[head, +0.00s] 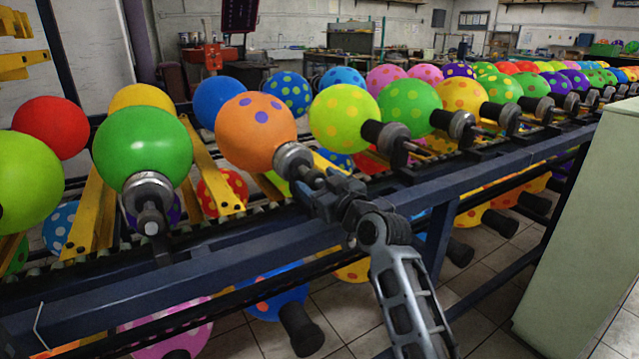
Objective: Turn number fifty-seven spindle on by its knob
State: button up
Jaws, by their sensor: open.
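My gripper (322,188) is at the spindle (294,160) that carries an orange balloon with purple dots (255,131). Its fingers are open around or right beside the spindle's outer end; the small size and overlap hide whether they touch the knob. To the left, a plain green balloon (142,148) sits on another spindle (148,196) with a silver collar and dark end. To the right, a yellow-green dotted balloon (344,118) sits on a dark spindle (387,136). I cannot read any spindle number, so I cannot tell which is fifty-seven.
A dark blue rail (250,253) runs along the front of the balloon rack below the spindles. More balloons on spindles hang beneath it. A pale green cabinet (585,235) stands at the right. Tiled floor shows between the rack and cabinet.

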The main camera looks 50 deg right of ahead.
jog(key=shift+c, duration=0.2)
jog(key=c, duration=1)
jog(key=shift+m, duration=0.3)
jog(key=m+p, duration=0.2)
jog(key=m, duration=0.1)
jog(key=shift+r+m, duration=0.1)
jog(key=shift+m, duration=0.3)
jog(key=m+p, duration=0.2)
jog(key=m, duration=0.2)
jog(key=shift+m+p, duration=0.3)
jog(key=m+p, duration=0.3)
jog(key=m, duration=0.2)
jog(key=shift+m+p, duration=0.85)
jog(key=shift+m, duration=1.05)
jog(key=shift+f, duration=0.2)
